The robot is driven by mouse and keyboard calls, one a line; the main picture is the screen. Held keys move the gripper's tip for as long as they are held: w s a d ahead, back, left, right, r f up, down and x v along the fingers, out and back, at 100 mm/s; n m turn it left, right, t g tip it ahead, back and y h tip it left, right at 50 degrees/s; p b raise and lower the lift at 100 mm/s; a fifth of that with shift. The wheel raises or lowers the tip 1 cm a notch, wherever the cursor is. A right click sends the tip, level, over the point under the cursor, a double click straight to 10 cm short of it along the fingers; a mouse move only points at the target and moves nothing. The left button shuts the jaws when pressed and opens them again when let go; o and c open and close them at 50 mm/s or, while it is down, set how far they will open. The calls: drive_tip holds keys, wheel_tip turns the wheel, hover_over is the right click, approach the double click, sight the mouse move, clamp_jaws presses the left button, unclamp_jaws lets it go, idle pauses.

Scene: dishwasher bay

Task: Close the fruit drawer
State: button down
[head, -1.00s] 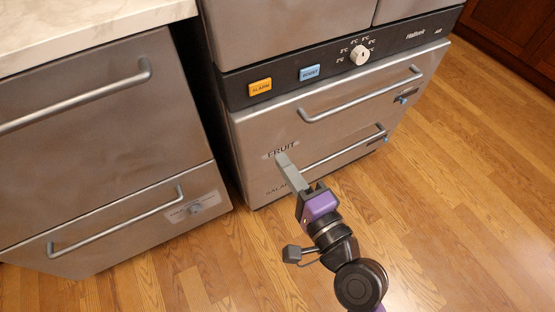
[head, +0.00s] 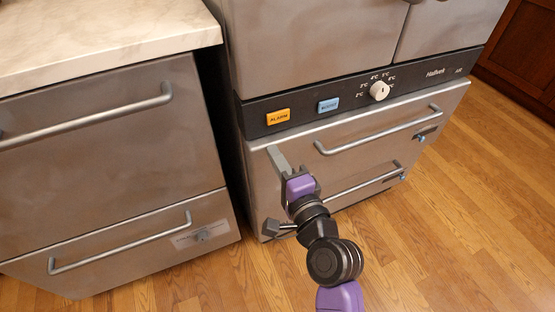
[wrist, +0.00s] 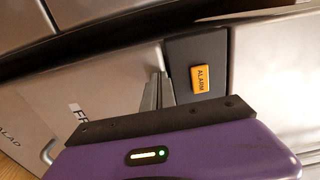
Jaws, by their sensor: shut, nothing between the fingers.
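The fruit drawer (head: 340,132) is the upper steel drawer under the fridge's dark control panel, with a bar handle (head: 380,130). A thin pale strip of its top edge shows below the panel; I cannot tell how far out it stands. My gripper (head: 273,152) is shut and empty, its fingertips in front of the drawer's upper left corner. Contact is unclear. In the wrist view the fingers (wrist: 156,88) lie beside the ALARM button (wrist: 201,78), and the FRUIT label (wrist: 78,113) is partly hidden by my gripper.
The salad drawer with its own handle (head: 365,183) is below. The control panel (head: 350,92) carries buttons and a dial (head: 379,90). A steel drawer unit (head: 100,150) with a marble-like top (head: 90,35) stands left, past a narrow dark gap. Wooden floor (head: 450,230) is clear at right.

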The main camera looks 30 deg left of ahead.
drive_tip(key=shift+x, duration=1.4)
drive_tip(key=shift+r, duration=0.15)
